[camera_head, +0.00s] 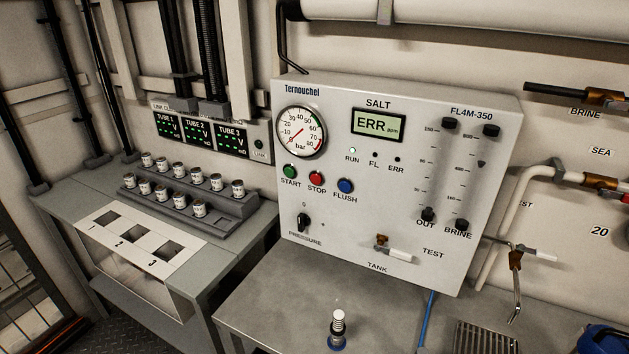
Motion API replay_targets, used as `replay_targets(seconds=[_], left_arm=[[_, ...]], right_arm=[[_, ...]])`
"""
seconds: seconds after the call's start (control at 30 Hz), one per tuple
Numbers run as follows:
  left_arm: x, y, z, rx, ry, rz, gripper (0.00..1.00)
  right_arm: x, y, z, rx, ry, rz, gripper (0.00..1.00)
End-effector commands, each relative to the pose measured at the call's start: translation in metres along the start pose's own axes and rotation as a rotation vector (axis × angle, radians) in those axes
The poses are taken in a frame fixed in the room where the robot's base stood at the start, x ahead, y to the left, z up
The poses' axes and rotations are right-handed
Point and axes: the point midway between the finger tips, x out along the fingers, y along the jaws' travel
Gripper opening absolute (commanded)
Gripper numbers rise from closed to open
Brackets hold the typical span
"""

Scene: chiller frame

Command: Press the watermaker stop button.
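The watermaker panel (345,215) is a light grey box standing at the back of a grey bench. Its red stop button (317,178) sits between the green start button (289,171) and the blue flush button (345,186). The green RUN lamp (352,151) looks lit, and the FL and ERR lamps look dark. The salt display (379,124) reads ERR. The pressure gauge (301,132) is above the buttons. Neither of my grippers is in view, and nothing covers the stop button.
A pressure knob (303,221) and a tank/test valve (395,249) stick out below the buttons. A small white-capped bottle (338,328) stands on the bench (290,305). A rack (225,214) with several small cans is at left. Pipes and valves line the right wall.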

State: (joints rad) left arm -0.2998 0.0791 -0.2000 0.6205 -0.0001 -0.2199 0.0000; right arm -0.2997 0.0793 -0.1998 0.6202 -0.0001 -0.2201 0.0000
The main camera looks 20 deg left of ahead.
Motion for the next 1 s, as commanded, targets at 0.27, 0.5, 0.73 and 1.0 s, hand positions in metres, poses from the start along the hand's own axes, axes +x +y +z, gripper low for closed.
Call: replay_targets(seconds=[0.27, 0.5, 0.73, 1.0], left_arm=[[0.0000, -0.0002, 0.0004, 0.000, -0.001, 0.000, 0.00], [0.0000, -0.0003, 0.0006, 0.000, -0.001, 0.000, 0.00], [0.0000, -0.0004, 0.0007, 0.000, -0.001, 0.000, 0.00], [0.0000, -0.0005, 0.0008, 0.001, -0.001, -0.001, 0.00]], right_arm=[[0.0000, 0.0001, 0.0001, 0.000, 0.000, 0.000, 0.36], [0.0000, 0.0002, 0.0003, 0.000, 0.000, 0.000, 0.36], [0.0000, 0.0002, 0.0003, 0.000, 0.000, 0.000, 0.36], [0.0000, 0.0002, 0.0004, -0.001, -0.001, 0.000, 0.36]])
